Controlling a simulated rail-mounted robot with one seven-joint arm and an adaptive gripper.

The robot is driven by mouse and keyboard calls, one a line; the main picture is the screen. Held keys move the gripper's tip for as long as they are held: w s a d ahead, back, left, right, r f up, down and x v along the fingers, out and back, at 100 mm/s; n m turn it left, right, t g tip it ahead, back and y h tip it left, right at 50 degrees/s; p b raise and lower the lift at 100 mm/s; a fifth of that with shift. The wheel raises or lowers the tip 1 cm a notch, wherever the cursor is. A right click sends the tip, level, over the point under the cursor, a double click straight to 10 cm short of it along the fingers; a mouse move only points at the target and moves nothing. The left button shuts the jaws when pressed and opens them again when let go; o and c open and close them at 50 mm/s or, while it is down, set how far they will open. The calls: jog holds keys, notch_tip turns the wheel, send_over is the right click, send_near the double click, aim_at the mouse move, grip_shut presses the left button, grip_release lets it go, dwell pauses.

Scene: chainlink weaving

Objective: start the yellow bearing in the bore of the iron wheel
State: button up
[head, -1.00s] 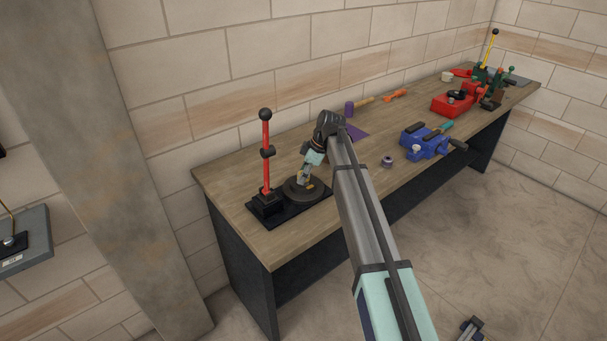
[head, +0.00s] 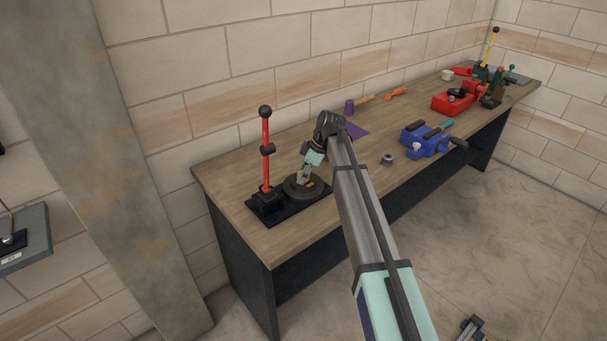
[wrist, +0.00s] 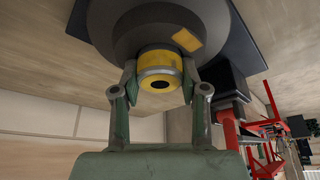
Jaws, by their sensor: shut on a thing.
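The yellow bearing (wrist: 160,62) is a short yellow ring with a grey end face and a dark hole, seen in the wrist view. My gripper (wrist: 160,80) is shut on it, one finger on each side. The dark iron wheel (wrist: 125,20) lies right behind the bearing, with a yellow patch (wrist: 187,40) on its face. In the head view the wheel (head: 298,191) lies flat on the black base of the red-posted press, and my gripper (head: 304,176) is over its middle. The bearing hides the bore, so I cannot tell whether its edge is inside.
The red post (head: 266,155) stands close left of the wheel. The bench front-left is clear.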

jog(key=shift+f, duration=0.1)
jog(key=o, duration=1.3)
jog(key=v, duration=1.2)
jog(key=shift+s, duration=0.1)
